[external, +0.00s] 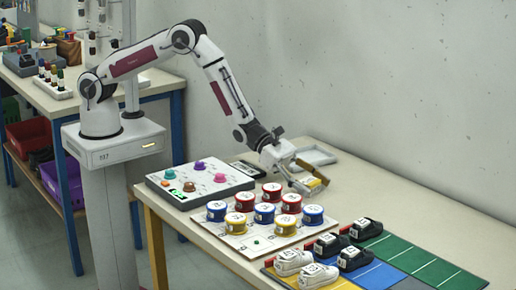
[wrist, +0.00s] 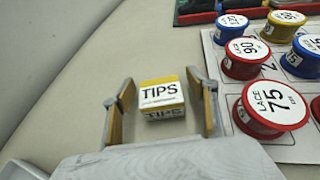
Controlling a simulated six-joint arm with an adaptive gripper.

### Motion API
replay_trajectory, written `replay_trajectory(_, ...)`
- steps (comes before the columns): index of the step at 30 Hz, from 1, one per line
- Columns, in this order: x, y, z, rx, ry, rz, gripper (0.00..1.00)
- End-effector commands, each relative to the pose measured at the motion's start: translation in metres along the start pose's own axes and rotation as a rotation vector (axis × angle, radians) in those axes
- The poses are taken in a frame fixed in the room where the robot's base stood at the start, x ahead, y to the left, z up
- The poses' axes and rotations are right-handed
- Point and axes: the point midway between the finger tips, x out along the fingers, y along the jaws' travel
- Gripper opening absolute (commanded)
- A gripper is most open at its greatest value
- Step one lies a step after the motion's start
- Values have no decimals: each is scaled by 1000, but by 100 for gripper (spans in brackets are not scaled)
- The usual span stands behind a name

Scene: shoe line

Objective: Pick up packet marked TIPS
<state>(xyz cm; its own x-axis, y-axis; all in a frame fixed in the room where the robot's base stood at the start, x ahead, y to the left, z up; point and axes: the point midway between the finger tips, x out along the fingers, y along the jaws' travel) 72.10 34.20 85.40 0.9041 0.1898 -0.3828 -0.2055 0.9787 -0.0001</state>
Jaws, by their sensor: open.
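The packet marked TIPS (wrist: 161,94) is a small box with a yellow edge and a white label. It shows in the wrist view between my gripper's two fingers. My gripper (wrist: 161,110) is open, with one finger on each side of the packet and a visible gap at both sides. In the external view my gripper (external: 306,181) is low over the table's far side, and the yellow packet (external: 312,183) shows at its fingers, partly hidden. I cannot tell whether the packet still rests on the table.
A white board (external: 232,239) with several red, blue and yellow lace tins (wrist: 272,105) stands close beside my gripper. A grey tray frame (external: 318,155) lies behind it. Black and white shoes (external: 366,229) stand on coloured mats at the front right. A button panel (external: 199,180) is at left.

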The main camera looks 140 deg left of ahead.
Motion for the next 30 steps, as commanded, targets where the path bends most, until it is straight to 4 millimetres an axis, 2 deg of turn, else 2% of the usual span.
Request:
replay_trajectory(8, 0, 0, 0, 0, 0, 0, 58)
replay_trajectory(13, 0, 0, 0, 0, 0, 0, 17)
replay_trajectory(14, 0, 0, 0, 0, 0, 0, 14)
replay_trajectory(30, -3, 0, 7, 0, -2, 0, 14)
